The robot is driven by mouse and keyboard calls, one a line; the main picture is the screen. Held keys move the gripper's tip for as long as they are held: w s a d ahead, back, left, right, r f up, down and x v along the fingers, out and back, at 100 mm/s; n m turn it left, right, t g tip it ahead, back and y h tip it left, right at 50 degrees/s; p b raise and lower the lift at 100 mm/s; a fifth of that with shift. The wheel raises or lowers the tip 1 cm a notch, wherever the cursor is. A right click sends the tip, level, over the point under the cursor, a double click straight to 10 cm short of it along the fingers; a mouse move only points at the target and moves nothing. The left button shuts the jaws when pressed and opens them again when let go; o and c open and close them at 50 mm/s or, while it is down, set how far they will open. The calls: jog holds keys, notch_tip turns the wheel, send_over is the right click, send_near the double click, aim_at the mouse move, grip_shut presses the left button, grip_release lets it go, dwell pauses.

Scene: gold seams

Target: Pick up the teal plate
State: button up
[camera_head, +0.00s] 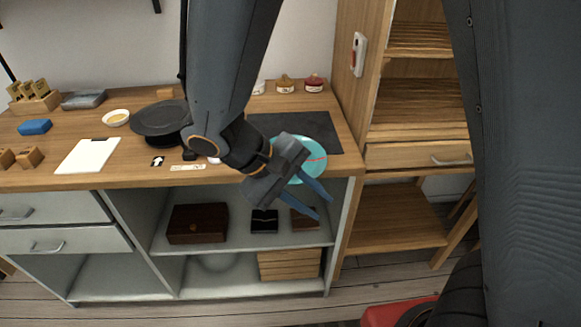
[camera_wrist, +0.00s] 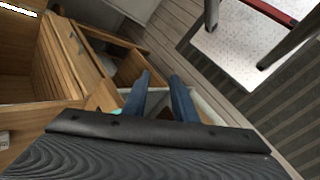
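The teal plate (camera_head: 310,153) lies on a dark mat at the right end of the wooden counter in the head view. A gold-red seam line crosses it. My gripper (camera_head: 325,207) hangs in front of the plate and hides its left and lower part. Its two blue fingers are apart with nothing between them, and they point down and right, past the counter's front edge. In the wrist view the fingers (camera_wrist: 160,95) are also apart and empty. A small teal patch (camera_wrist: 117,112) shows left of the fingers, probably the plate's edge.
The dark mat (camera_head: 330,136) lies under the plate. A dark grey plate stack (camera_head: 158,118), a white board (camera_head: 88,156) and small jars (camera_head: 314,84) are also on the counter (camera_head: 225,176). A wooden shelf unit (camera_head: 405,150) stands close at right. Open shelves lie below.

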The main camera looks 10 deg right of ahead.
jog(key=w+a+r+n+t+h+b, duration=0.25)
jog(key=a+t, duration=0.65)
jog(key=a, duration=0.6)
jog(key=w+a+x, duration=0.1)
jog(key=x, duration=0.7)
jog(key=shift+a+f+n+t, duration=0.15)
jog(key=shift+f+n+t, duration=0.1)
jog(key=shift+n+t, duration=0.1)
grip_shut()
